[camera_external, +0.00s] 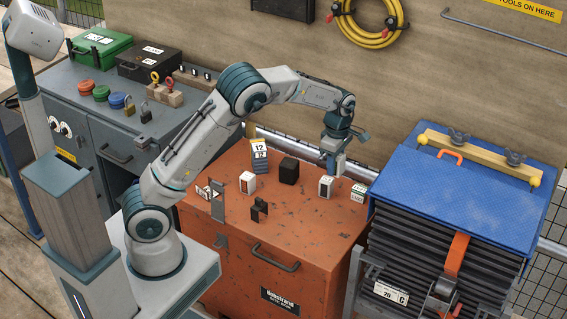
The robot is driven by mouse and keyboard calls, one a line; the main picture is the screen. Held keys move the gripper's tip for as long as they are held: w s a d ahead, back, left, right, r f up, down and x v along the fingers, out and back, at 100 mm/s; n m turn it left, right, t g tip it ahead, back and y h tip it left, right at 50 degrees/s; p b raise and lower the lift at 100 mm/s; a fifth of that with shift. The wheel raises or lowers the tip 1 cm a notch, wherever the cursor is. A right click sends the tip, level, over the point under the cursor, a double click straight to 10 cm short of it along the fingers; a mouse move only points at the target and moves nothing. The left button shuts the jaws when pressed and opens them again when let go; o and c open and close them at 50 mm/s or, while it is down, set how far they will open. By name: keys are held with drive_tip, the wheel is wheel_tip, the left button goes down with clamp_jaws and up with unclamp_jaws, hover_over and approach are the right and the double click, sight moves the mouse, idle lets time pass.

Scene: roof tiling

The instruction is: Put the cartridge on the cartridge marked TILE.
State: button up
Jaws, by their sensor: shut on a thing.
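My gripper (332,168) points down over the back right part of the orange cabinet top. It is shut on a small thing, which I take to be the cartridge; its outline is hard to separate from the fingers. A white block with a dark side (326,187) is just below the fingertips; I cannot tell whether they touch. A similar white block (247,183) stands at the left. A white and green block with print (358,193) stands near the right edge. The print is too small to read, so I cannot tell which is marked TILE.
The orange cabinet (310,235) also bears a black block (289,171), a number display (259,150), a black clip-like piece (259,209) and a grey upright bracket (217,202). A blue-topped rack (470,185) stands close at the right. The front right of the top is clear.

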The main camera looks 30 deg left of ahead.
hover_over(326, 179)
wheel_tip(326, 179, down, 5)
drive_tip(key=shift+w+a+f, duration=0.1)
drive_tip(key=shift+f, duration=2.1)
drive_tip(key=shift+f, duration=0.1)
drive_tip(key=o, duration=1)
